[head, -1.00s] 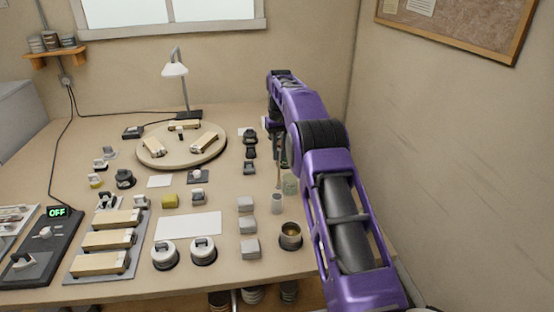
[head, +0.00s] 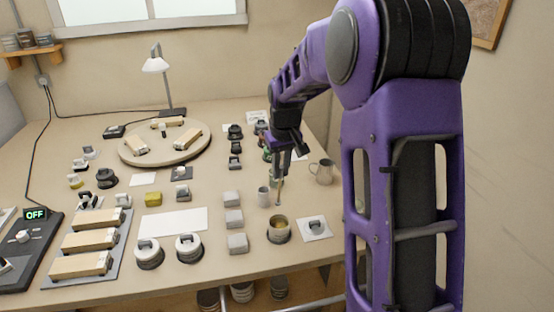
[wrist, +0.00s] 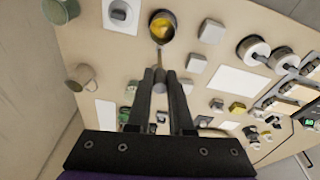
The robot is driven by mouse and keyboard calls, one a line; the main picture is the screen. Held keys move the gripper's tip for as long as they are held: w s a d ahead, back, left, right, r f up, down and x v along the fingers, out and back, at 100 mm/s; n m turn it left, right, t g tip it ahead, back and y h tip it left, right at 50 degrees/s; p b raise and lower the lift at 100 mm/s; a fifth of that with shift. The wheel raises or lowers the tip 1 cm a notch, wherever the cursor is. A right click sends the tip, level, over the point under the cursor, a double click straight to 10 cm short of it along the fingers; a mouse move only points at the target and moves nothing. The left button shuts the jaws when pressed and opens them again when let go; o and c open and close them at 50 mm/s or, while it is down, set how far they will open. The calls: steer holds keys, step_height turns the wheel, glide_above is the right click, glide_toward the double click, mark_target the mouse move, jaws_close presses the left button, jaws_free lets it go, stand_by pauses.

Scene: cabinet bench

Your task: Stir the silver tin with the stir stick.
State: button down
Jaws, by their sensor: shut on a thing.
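The silver tin (head: 279,234) stands open at the front right of the bench, with a golden-yellow content inside. It also shows at the top of the wrist view (wrist: 163,27). My gripper (head: 284,150) is shut on the stir stick (head: 279,194), which points down with its lower end just behind the tin's rim in the head view. In the wrist view the stick (wrist: 159,58) runs from between my fingers (wrist: 160,72) towards the tin's near rim. I cannot tell how high its tip is; it does not appear inside the tin.
A white pad with a grey piece (head: 314,228) lies right of the tin. Several grey blocks (head: 237,243) stand left of it.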

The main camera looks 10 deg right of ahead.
step_height(320, 180, down, 11)
steer(key=b, duration=0.6)
steer(key=shift+s+f+b, duration=0.2)
steer(key=shift+s+b, duration=0.1)
steer(key=shift+s, duration=0.15)
stand_by(0.4)
steer(key=shift+w, duration=0.1)
